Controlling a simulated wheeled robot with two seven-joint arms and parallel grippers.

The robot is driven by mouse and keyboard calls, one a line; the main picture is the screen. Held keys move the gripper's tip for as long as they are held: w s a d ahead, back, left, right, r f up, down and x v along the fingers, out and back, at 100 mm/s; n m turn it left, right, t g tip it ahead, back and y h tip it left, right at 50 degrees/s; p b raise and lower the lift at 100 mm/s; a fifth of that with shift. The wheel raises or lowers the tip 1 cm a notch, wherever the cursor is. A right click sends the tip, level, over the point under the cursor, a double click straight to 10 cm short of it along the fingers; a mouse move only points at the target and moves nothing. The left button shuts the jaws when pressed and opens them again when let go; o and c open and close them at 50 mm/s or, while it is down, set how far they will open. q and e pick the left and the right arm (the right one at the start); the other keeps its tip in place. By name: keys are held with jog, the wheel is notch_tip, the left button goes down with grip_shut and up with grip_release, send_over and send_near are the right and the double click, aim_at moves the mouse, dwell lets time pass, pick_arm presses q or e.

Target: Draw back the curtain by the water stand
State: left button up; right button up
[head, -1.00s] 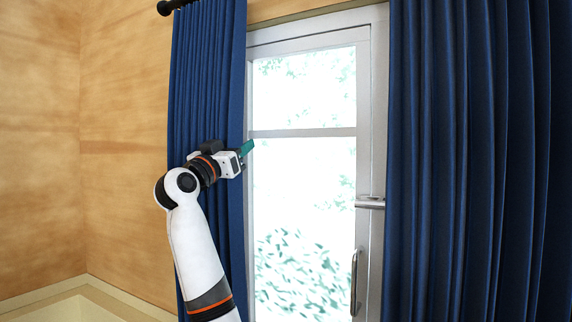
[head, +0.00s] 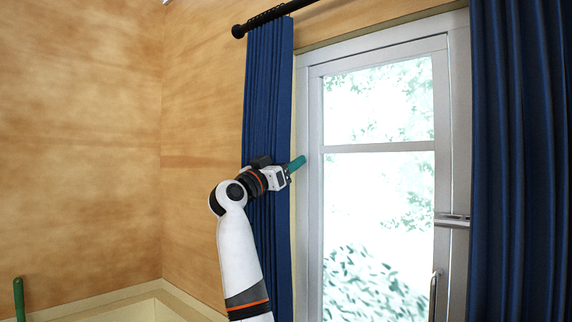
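The left blue curtain (head: 268,105) hangs from the black rod (head: 290,10), bunched into a narrow strip left of the glazed door (head: 378,95). The right blue curtain (head: 520,160) hangs in wide folds over the door's right side. No water stand can be made out. My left gripper (head: 298,163), with teal fingertips, is at the left curtain's right edge, about mid-height. The fingers point right toward the door frame, and I cannot tell whether they are open or hold cloth. My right gripper is not in view.
The door has a metal handle (head: 433,295) and a latch bar (head: 452,220). Plywood walls (head: 85,140) meet in a corner at left. A pale ledge (head: 150,300) runs along the bottom left. A green upright object (head: 19,298) stands at the lower left edge.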

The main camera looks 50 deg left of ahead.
pick_arm(q)
jog(key=b+v, duration=0.6)
jog(key=v, duration=0.6)
jog(key=shift+f, duration=0.15)
dwell(0.5)
